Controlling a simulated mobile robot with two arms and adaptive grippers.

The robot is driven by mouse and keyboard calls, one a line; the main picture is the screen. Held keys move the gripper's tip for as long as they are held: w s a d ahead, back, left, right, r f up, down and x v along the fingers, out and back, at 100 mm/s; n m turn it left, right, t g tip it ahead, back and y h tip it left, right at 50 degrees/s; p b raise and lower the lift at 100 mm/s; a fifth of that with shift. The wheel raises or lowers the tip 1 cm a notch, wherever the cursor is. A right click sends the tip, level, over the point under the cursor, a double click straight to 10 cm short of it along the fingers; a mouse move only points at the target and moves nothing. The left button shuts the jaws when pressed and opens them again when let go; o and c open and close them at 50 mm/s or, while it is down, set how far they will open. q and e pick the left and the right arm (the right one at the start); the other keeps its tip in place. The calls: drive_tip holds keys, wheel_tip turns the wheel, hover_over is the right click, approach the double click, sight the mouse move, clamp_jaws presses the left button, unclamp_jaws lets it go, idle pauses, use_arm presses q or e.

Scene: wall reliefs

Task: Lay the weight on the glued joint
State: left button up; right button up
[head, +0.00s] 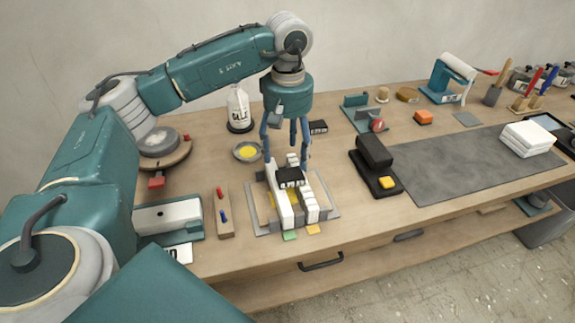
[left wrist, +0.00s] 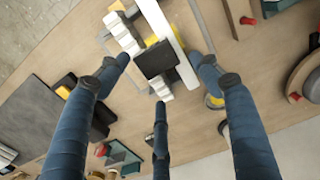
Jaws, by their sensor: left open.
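The weight, a small black block (head: 289,177), rests across white fluted relief pieces (head: 283,208) in the grey glue-up jig (head: 327,192). In the left wrist view the weight (left wrist: 157,60) lies over the line between a plain white strip and a toothed white piece (left wrist: 122,33). My left gripper (head: 287,150) points straight down above the weight. Its blue fingers (left wrist: 165,82) are spread open and look clear of the block. The glued joint itself is mostly hidden under the weight. My right gripper is not in view.
A black block on a black base (head: 375,150) stands right of the jig. A yellow dish (head: 247,151) and glue bottle (head: 239,108) stand behind; a wooden rack (head: 224,214) is at left. A grey mat (head: 450,165) with white cloths (head: 527,139) lies right.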

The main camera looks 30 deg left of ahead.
use_arm(q)
wheel_tip(320, 180, up, 7)
drive_tip(key=b, duration=0.1)
drive_tip(key=shift+r, duration=0.15)
idle(0.5)
